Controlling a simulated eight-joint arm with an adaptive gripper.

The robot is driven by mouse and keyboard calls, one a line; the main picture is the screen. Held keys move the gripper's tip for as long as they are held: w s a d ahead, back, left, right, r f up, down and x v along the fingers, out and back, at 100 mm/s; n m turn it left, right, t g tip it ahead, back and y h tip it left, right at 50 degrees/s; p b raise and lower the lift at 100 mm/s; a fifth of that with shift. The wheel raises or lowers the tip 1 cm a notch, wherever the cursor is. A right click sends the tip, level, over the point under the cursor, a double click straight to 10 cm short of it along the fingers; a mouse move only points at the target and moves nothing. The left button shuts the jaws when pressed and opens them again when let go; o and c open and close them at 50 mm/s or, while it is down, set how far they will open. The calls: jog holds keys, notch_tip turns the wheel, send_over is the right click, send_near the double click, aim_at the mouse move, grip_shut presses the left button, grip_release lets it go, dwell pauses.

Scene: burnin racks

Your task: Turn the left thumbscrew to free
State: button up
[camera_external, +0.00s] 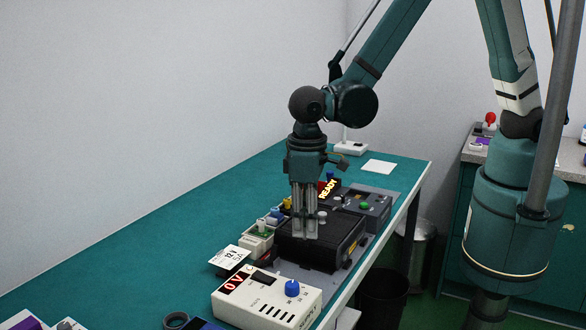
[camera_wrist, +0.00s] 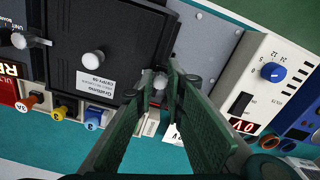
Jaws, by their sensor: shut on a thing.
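A black unit (camera_external: 335,238) lies on the bench, and its dark lid (camera_wrist: 115,35) with a white label fills the upper left of the wrist view. The left thumbscrew (camera_wrist: 160,82) is a small pale knob at the lid's edge. My gripper (camera_wrist: 168,78) is shut on it, with the fingertips on either side. In the outside view my gripper (camera_external: 306,236) points straight down at the unit's near left part and hides the thumbscrew. A pale round knob (camera_wrist: 93,60) stands on the lid, and another knob (camera_wrist: 18,40) with a latch is farther left.
Coloured terminals (camera_wrist: 66,108) line the unit's side. A lit "READY" sign (camera_external: 329,189) and a grey box (camera_external: 365,205) stand beyond. Open green bench (camera_external: 150,245) lies to the left.

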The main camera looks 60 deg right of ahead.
aim_at(305, 228)
jog(key=n+b, duration=0.2)
jog(key=n, duration=0.1)
jog(key=shift+f, duration=0.15)
jog(key=n+b, duration=0.3)
jog(key=n, duration=0.2)
jog(key=n+b, duration=0.1)
jog(key=n, duration=0.3)
jog(key=shift+w+n+b, duration=0.1)
jog(key=shift+n+b, duration=0.2)
jog(key=shift+b, duration=0.1)
jog(key=shift+n+b, duration=0.55)
jog(key=shift+n, duration=1.55)
jog(key=o, duration=0.9)
jog(key=shift+r, duration=0.3)
jog(key=shift+r, duration=5.85)
